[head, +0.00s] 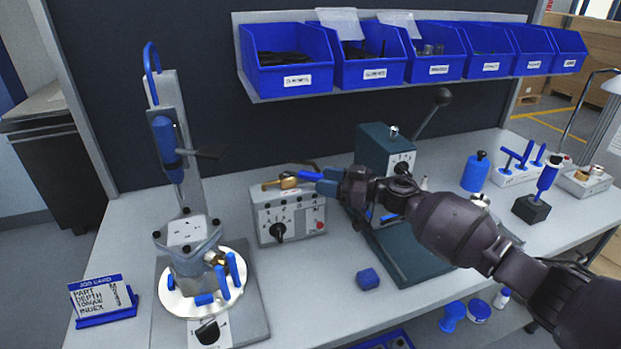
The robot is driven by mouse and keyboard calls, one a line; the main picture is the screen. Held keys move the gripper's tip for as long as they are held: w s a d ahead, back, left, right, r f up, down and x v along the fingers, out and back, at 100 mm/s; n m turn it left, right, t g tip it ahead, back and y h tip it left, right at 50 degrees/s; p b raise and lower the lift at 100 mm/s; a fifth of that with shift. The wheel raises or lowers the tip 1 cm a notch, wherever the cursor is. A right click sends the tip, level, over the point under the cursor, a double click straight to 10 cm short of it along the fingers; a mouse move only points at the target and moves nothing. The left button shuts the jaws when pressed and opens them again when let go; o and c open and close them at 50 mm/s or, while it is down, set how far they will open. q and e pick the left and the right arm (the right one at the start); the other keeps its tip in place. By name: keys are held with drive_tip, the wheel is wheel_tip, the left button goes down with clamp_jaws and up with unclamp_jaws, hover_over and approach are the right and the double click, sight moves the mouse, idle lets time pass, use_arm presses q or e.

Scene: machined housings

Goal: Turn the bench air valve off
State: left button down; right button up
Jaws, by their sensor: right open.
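The bench air valve (287,181) is a small brass body on top of a light grey control box (272,215) in the middle of the bench. A short blue lever (308,175) points right from the brass body. My right gripper (321,180) reaches in from the right with its blue-grey fingers at the lever's right end. It is open; whether a finger touches the lever cannot be told. The fingers partly cover the lever's end. My left gripper is not in view.
A press (386,148) with a long black-knobbed lever stands right behind my right arm. A fixture (190,242) on a round white plate stands left. A blue block (367,279) lies in front. Blue bins (290,75) hang above. Bench left of the box is partly clear.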

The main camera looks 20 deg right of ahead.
sight(311, 177)
drive_tip(key=shift+x, duration=2.1)
clamp_jaws()
